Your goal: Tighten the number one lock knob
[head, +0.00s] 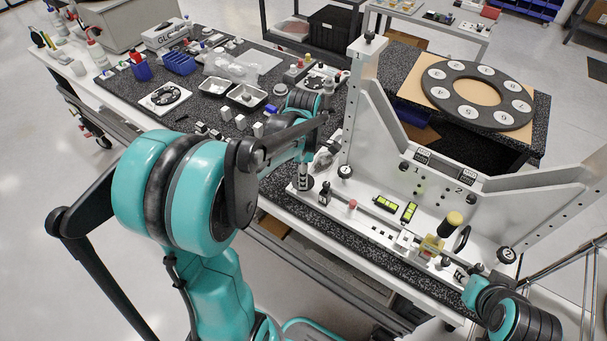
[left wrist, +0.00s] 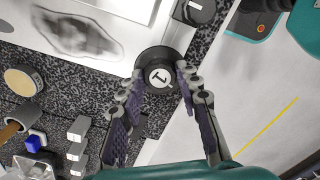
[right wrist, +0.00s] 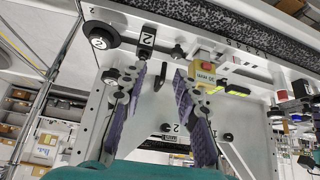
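The number one lock knob, black with a white "1" disc, shows in the left wrist view (left wrist: 161,78). My left gripper (left wrist: 160,70) is open, with its fingertips at either side of the knob's edges. I cannot tell whether they touch it. In the head view my left arm hides most of this gripper, at the left end of the white mirror fixture (head: 425,208). My right gripper (right wrist: 161,74) is open and empty, close to the fixture's right end. The black number two knob (right wrist: 98,38) is left of its fingertips in the right wrist view.
A block with a yellow body and red top (right wrist: 205,68) is close to my right fingertips. A yellow-topped handle (head: 453,220) stands on the fixture. A dark numbered ring (head: 477,95) lies behind it. Trays, blue bins and small parts crowd the table at the left.

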